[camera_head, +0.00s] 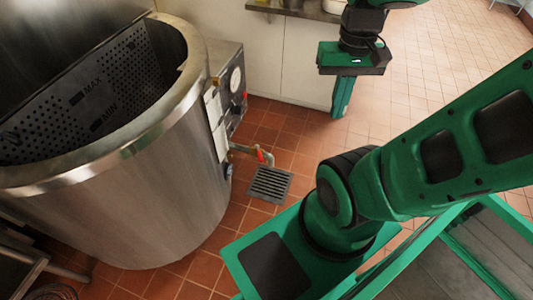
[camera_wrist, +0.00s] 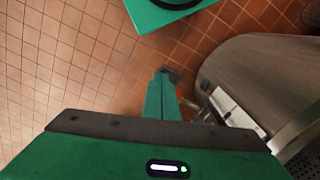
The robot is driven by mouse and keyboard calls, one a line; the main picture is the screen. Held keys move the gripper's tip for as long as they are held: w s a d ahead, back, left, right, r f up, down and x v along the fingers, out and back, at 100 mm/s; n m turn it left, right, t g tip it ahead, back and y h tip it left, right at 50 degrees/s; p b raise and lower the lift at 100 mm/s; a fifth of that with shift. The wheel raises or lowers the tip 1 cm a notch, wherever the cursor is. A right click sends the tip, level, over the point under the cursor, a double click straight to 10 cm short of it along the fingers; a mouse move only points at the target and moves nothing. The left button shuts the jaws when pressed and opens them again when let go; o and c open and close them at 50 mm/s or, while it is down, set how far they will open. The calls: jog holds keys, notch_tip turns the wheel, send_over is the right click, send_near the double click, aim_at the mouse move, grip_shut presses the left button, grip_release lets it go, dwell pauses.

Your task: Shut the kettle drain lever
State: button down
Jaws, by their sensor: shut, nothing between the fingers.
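The kettle (camera_head: 170,180) is a large round steel vessel at the left in the head view; it also shows at the right of the wrist view (camera_wrist: 255,80). A drain pipe comes out low on its right side, with a small red drain lever (camera_head: 260,154) on it. My gripper (camera_head: 341,108) is shut and empty, pointing down to the right of the lever and clearly apart from it. In the wrist view my gripper (camera_wrist: 163,75) points toward the floor, left of the kettle.
A floor drain grate (camera_head: 269,184) lies below the pipe. A control box (camera_head: 228,88) with a dial is on the kettle's side. White cabinets (camera_head: 290,60) stand behind. Tiled floor is open to the right of my gripper.

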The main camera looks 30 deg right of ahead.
jog(key=shift+s, duration=0.1)
jog(key=w+d+f+n+t+y, duration=0.15)
jog(key=w+d+f, duration=0.35)
jog(key=w+f, duration=0.55)
jog(key=w+d+f+n, duration=0.3)
jog(key=w+d+f, duration=0.2)
jog(key=w+f, duration=0.55)
jog(key=t+y, duration=0.3)
jog(key=t, duration=0.2)
send_near(259, 153)
notch_tip(259, 153, down, 6)
jog(key=shift+w+a+h, duration=0.25)
jog(key=shift+w+a, duration=0.15)
jog(key=shift+a, duration=0.15)
